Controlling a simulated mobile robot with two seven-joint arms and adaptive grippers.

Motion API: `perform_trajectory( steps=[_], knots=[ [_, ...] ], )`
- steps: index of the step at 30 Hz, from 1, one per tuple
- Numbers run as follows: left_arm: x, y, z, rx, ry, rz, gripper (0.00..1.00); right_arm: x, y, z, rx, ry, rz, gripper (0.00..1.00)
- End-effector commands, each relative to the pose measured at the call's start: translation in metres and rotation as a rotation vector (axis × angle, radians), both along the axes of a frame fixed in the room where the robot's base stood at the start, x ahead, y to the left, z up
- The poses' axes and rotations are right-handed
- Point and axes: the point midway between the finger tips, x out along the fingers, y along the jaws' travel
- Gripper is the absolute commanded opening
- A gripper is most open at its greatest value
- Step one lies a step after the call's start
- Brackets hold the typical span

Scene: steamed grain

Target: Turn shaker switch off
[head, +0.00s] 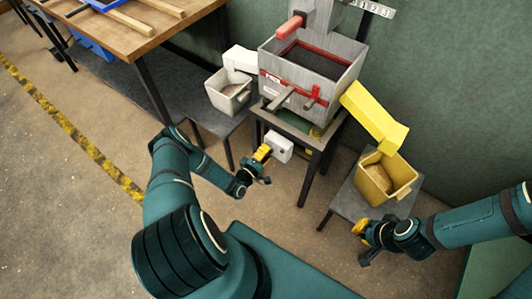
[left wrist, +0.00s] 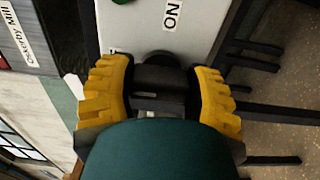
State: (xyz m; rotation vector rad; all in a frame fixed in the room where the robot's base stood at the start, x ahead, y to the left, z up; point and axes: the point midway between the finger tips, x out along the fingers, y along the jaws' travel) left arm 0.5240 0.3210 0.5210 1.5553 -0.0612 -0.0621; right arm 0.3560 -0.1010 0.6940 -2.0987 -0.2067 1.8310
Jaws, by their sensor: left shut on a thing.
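The shaker's switch box (head: 279,147) is a small white box at the front of the machine stand, below the shaker (head: 305,75). In the left wrist view its white face (left wrist: 150,28) fills the top, with an "ON" label and part of another label ending in "F". A dark switch knob (left wrist: 160,57) sits at the lower part of that face. My left gripper (head: 262,154) is at the box, its yellow fingers shut on the knob, which is partly hidden by the gripper. My right gripper (head: 360,236) is away from it at lower right, apparently empty; its opening is unclear.
A yellow bin (head: 374,184) under a yellow chute (head: 375,115) stands on a low stool right of the machine. A pale bin (head: 226,98) stands left of it. A wooden table (head: 130,40) is at upper left. Floor at left is clear.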

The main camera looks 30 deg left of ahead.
Motion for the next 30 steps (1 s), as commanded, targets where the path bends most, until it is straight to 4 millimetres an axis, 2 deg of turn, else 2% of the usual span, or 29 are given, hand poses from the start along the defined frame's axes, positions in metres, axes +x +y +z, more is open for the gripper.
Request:
perform_trajectory(
  steps=[8,9,10,11,22,26,30],
  knots=[
    [-0.002,-0.001,-0.001,-0.004,0.004,0.0,0.17,0.0,0.0,0.0,0.0,0.0,0.0,0.0],
    [-0.002,-0.001,-0.001,-0.004,0.004,0.0,0.69,0.0,0.0,0.0,0.0,0.0,0.0,0.0],
    [-0.002,-0.001,-0.001,-0.004,0.004,0.0,0.8,0.0,0.0,0.0,0.0,0.0,0.0,0.0],
    [-0.001,-0.001,-0.001,-0.003,0.003,0.0,0.85,0.0,0.0,0.0,0.0,0.0,0.0,0.0],
    [-0.004,0.0,-0.001,-0.001,0.002,0.0,0.85,0.0,0.0,0.0,0.0,0.0,0.0,0.0],
    [-0.019,0.002,-0.001,-0.002,0.003,0.001,0.85,0.0,0.0,0.0,0.0,0.0,0.0,0.0],
    [-0.047,0.004,-0.001,-0.003,0.003,0.002,0.85,0.0,0.0,0.0,0.0,0.0,0.0,0.0]
  ],
)
